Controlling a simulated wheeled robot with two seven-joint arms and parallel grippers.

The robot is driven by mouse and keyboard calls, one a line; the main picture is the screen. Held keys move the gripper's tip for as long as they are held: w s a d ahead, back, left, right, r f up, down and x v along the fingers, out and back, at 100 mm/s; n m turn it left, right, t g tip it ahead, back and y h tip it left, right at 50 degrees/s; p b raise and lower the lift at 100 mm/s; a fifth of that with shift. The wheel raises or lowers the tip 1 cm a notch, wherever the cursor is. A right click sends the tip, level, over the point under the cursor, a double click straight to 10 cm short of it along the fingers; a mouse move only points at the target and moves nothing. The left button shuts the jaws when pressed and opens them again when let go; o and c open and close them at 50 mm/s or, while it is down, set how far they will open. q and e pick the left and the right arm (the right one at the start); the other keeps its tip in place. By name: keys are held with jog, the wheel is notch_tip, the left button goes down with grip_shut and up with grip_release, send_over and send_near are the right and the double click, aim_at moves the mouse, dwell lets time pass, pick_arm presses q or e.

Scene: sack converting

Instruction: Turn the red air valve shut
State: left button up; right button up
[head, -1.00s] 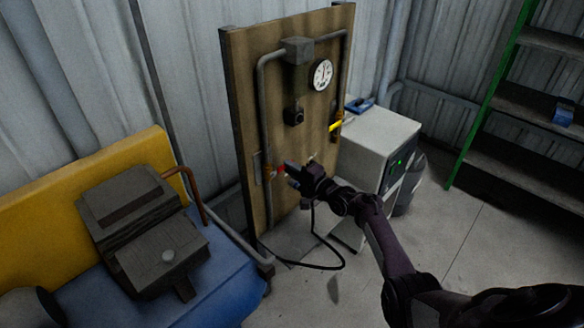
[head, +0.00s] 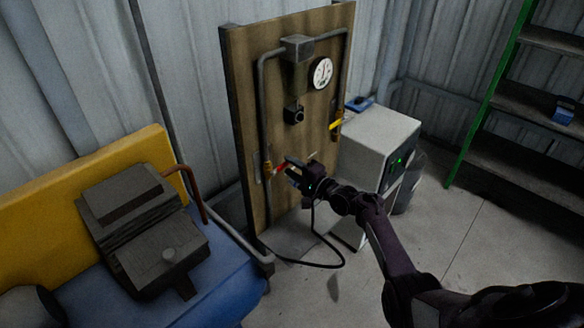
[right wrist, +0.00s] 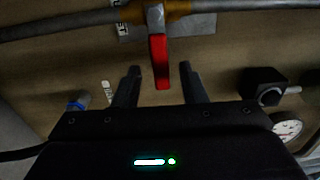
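The red air valve handle (head: 280,169) sits on the pipe at the left side of the wooden board. In the right wrist view the red handle (right wrist: 159,62) sticks out from its brass fitting on the grey pipe, crosswise to the pipe. My right gripper (head: 285,168) is in front of the handle. Its two fingers (right wrist: 160,84) are apart, one on each side of the handle's end, with gaps visible on both sides. My left gripper is not in view.
A yellow-handled valve (head: 336,124) is on the board's right pipe, below a round gauge (head: 321,73). A white cabinet (head: 378,135) stands right of the board. A blue and yellow machine (head: 215,273) stands at left. A black cable hangs below my gripper.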

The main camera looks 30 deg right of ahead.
jog(key=v, duration=0.7)
jog(key=shift+s+p, duration=0.2)
jog(key=shift+p, duration=0.2)
jog(key=s+a+f+n+g+h, duration=0.1)
jog(key=s+a+f+n+g, duration=0.15)
jog(key=s+f, duration=0.6)
jog(key=s+a+f+n+g+h, duration=0.1)
jog(key=s+a+f+n+g, duration=0.2)
jog(key=f, duration=1)
jog(key=s+a+f+n+g+h, duration=0.1)
jog(key=s+a+f+n+g, duration=0.15)
jog(key=s+f, duration=0.7)
jog(key=s+a+f+n+g+h, duration=0.1)
jog(key=s+f, duration=0.4)
jog(key=s, duration=0.5)
jog(key=s+a+f+n+g+h, duration=0.1)
jog(key=s+f+n+g, duration=0.3)
jog(key=s, duration=0.7)
jog(key=s+a+f+n+g+h, duration=0.1)
jog(key=s+a+f+n+g, duration=0.1)
jog(key=s+f, duration=0.4)
jog(key=s+n+g, duration=0.1)
jog(key=s, duration=0.3)
jog(key=shift+s+a+f+n, duration=0.25)
jog(key=shift+s+f+n, duration=0.05)
jog(key=shift+f, duration=0.1)
jog(key=shift+w, duration=0.15)
